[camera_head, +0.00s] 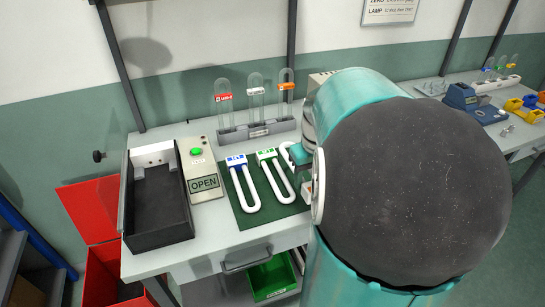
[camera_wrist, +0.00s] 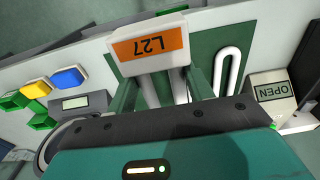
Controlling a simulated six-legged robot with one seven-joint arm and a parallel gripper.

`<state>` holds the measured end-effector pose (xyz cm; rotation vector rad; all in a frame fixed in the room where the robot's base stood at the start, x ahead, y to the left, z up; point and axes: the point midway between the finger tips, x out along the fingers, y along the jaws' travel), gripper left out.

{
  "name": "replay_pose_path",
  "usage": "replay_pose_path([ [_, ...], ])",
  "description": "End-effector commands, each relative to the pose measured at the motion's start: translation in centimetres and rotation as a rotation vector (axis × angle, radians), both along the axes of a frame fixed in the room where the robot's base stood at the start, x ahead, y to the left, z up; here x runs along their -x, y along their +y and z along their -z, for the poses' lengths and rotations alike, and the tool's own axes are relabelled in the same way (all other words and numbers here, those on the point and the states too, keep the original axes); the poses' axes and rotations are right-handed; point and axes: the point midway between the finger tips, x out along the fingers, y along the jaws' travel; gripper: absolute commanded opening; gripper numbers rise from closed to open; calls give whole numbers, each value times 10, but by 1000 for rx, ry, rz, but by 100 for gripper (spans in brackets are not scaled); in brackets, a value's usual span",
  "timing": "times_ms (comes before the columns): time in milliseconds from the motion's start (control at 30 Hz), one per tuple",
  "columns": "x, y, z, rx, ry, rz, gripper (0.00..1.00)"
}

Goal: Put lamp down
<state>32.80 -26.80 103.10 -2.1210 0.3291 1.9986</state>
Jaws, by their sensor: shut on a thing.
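My gripper (camera_wrist: 160,84) is shut on a lamp with a white cap and an orange L27 label (camera_wrist: 150,47). Its pale tubes run between the fingers in the wrist view. In the head view, my gripper (camera_head: 301,160) is at the right side of the green mat (camera_head: 244,213), and my arm hides most of the held lamp. I cannot tell whether the lamp touches the mat. Two white U-shaped lamps lie on the mat: one with a blue label (camera_head: 242,185) and one with a green label (camera_head: 274,178). One white U-tube (camera_wrist: 228,68) shows beside the held lamp in the wrist view.
A grey rack (camera_head: 258,131) behind the mat holds three upright clear lamps. A panel with an OPEN sign (camera_head: 204,183) and a black open box (camera_head: 158,210) stand to the left. A device with a display (camera_wrist: 76,103) and coloured blocks (camera_wrist: 67,78) show in the wrist view.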

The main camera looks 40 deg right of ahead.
Motion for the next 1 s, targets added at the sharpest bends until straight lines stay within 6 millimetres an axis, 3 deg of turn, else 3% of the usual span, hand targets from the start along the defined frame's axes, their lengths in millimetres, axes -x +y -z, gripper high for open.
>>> replay_pose_path([
  [233, -28, -41, 25, -4, 1, 2, 12],
  [400, -43, -61, 56, -3, 1, 3, 12],
  [733, -58, -78, 83, -1, 1, 1, 12],
  [900, -57, -77, 107, -1, 1, 1, 12],
  [1000, -57, -78, 110, 0, 0, 1, 12],
])
